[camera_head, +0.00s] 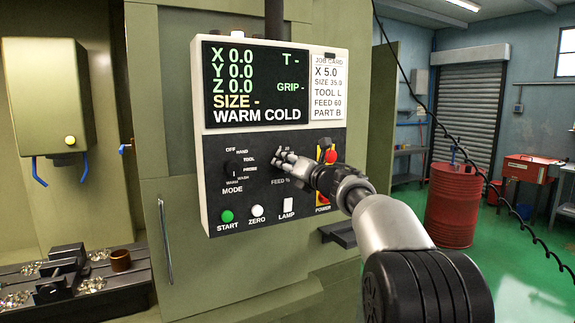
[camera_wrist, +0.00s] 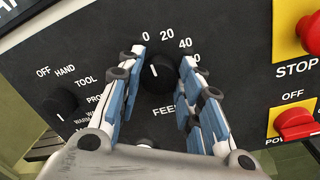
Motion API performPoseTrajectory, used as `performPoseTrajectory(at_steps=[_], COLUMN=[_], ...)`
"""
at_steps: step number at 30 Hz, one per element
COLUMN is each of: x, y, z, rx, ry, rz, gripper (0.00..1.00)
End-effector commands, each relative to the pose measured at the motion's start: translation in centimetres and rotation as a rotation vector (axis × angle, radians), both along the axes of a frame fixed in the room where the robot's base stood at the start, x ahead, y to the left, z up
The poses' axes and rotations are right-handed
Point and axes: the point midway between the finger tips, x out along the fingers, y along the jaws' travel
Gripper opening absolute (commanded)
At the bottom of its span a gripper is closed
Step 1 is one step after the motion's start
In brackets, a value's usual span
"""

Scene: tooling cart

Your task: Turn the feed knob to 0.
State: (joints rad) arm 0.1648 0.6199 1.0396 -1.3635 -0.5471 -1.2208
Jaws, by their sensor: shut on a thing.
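The black feed knob (camera_wrist: 158,78) is on the dark control panel (camera_head: 218,203), below the scale marks 0, 20 and 40. Its white pointer line is tilted slightly left of straight up, towards the 0 mark. My gripper (camera_wrist: 161,66) is shut on the knob, with one finger at its left side and one at its right. In the head view, my gripper (camera_head: 281,158) reaches the panel from the right and hides the knob. The higher scale numbers and part of the FEED label are covered by the right finger.
The mode knob (camera_wrist: 60,102) is to the left. The red stop button (camera_head: 330,157) and red power switch (camera_wrist: 295,121) are close on the right. Below are the green start button (camera_head: 227,216), white zero button (camera_head: 257,211) and lamp switch (camera_head: 288,205).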

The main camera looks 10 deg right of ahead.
Motion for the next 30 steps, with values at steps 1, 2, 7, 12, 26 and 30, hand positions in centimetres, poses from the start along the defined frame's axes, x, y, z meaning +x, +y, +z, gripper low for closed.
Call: performPoseTrajectory(at_steps=[1,2,7,12,26,30], x=[0.0,0.0,0.0,0.0,-0.2,-1.2], y=[0.0,0.0,0.0,0.0,-0.1,-0.5], z=[-0.1,-0.1,-0.1,0.0,0.0,0.0], rx=[-0.002,-0.002,-0.002,-0.001,0.0,0.0], ry=[0.001,0.001,0.001,0.001,0.001,0.002], rz=[0.0,0.0,0.0,0.0,-0.001,0.0], gripper=[0.09,0.09,0.35,0.47,0.54,0.54])
